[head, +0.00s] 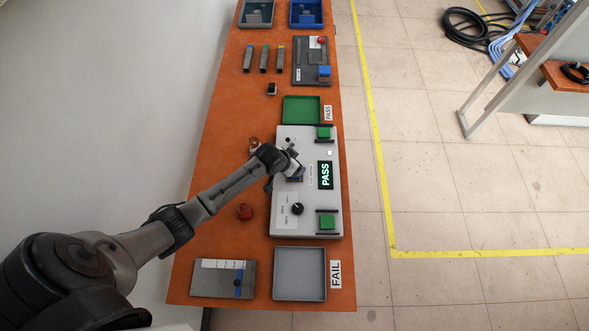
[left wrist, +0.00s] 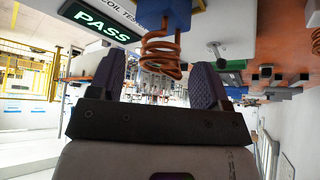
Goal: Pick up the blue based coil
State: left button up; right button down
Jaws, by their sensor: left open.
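The blue based coil (left wrist: 163,45) shows in the left wrist view as a copper spiral with a blue block base (left wrist: 160,13) at the top edge. The base is against the grey coil tester (head: 314,222). My left gripper (left wrist: 157,75) is open, with one finger on each side of the coil in the picture. No contact can be made out. In the head view my left gripper (head: 287,166) is over the middle of the tester and mostly hides the coil. My right gripper is not in view.
The tester's display (head: 325,175) reads PASS. A red based coil (head: 244,211) stands left of the tester. A green tray (head: 301,110) lies behind it and a grey tray (head: 299,274) in front. A flat panel with a blue part (head: 238,283) lies at the front left.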

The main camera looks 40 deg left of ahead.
pick_arm(q)
jog(key=shift+x, duration=1.5)
jog(key=shift+d, duration=0.15)
jog(key=c, duration=1.1)
